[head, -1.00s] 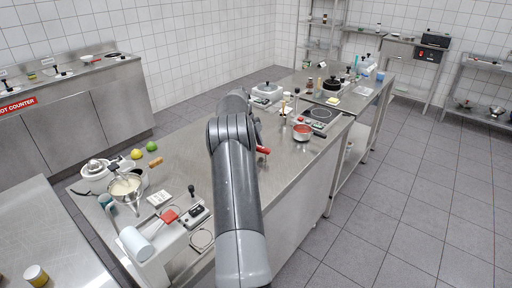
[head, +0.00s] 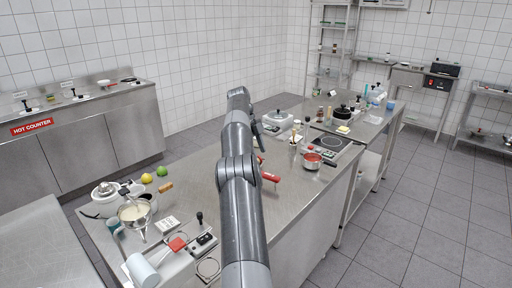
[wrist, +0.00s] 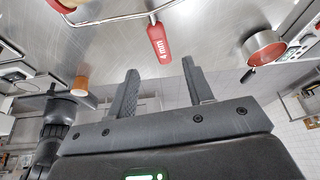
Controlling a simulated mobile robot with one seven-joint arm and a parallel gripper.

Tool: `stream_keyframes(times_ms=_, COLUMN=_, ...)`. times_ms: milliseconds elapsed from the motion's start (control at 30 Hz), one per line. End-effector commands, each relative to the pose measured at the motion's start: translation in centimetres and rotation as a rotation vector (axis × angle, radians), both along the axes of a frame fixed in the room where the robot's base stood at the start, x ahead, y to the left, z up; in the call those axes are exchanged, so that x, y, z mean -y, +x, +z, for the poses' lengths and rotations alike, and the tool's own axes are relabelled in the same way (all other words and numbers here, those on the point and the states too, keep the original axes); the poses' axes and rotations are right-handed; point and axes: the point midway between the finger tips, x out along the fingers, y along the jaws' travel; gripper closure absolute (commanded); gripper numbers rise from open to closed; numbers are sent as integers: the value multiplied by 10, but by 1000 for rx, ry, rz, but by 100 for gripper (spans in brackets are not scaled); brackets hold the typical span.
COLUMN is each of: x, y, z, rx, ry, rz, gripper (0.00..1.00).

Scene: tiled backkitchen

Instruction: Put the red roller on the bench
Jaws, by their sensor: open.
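A red handle marked "4 mm" (wrist: 158,45), on a bent wire frame, shows in the wrist view. It appears to belong to the red roller and to lie on the steel bench (head: 205,160). In the head view its red handle (head: 270,178) shows just right of my arm, with another bit of red behind the arm's edge. My gripper (wrist: 162,82) is open and empty. The handle appears beyond the fingertips, in line with the gap and apart from them. In the head view the fingers cannot be made out.
A white scale (head: 275,120) is behind. Mid-left bench is clear.

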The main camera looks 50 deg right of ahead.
Motion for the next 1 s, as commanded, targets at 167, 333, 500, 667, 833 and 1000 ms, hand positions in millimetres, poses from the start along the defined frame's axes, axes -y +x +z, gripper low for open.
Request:
stream_keyframes(times_ms=167, x=-1, y=3, z=8, rx=0, ry=0, rz=1, gripper=53)
stream_keyframes(times_ms=333, x=-2, y=4, z=12, rx=1, ry=1, rz=1, gripper=53)
stream_keyframes(times_ms=500, x=-3, y=5, z=14, rx=2, ry=2, rz=6, gripper=53)
stream_keyframes(times_ms=667, x=-18, y=12, z=34, rx=26, ry=20, rz=93, gripper=53)
stream_keyframes(times_ms=833, x=-60, y=26, z=77, rx=80, ry=66, rz=325, gripper=53)
stream_keyframes(times_ms=1000, x=-112, y=32, z=115, rx=133, ry=109, rz=592, gripper=53)
